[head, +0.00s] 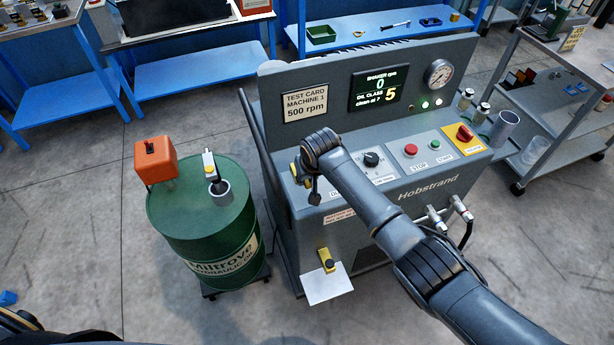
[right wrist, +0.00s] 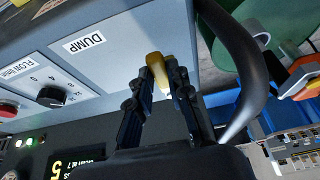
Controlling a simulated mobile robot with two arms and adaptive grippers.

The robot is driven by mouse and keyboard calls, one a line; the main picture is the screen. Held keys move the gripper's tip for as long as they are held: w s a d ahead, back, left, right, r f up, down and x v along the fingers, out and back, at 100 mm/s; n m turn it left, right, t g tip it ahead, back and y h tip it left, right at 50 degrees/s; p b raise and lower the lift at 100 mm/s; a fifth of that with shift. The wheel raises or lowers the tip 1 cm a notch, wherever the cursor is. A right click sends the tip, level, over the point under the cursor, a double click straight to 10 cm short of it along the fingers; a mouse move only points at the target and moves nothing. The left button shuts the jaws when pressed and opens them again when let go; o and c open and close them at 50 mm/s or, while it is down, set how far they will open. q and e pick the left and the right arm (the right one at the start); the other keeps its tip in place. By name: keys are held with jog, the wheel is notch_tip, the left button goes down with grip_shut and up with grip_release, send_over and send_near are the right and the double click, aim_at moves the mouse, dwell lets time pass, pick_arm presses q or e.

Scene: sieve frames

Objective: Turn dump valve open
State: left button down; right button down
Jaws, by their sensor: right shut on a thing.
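The dump valve's yellow handle (right wrist: 157,66) stands out from the grey machine panel beside the DUMP label (right wrist: 84,43) in the right wrist view. My right gripper (right wrist: 168,75) is shut on this handle, with a dark finger on each side of it. In the head view my right gripper (head: 311,186) is at the left end of the machine's control panel. It hides most of the valve, with a bit of yellow (head: 294,169) showing beside it. The valve's turned position is hard to tell. My left gripper does not show clearly in any view.
The machine display (head: 377,87) reads 0 rpm and oil class 5. The flow knob (head: 371,159), red stop button (head: 411,150) and red-on-yellow switch (head: 464,133) lie to the right. A green drum (head: 205,220) stands left of the machine, with an orange box (head: 156,160) on top.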

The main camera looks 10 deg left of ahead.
jog(key=c, duration=1.2)
grip_release()
jog(key=shift+a, duration=0.1)
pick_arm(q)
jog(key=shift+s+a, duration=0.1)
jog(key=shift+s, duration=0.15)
pick_arm(e)
jog(key=v, duration=1.2)
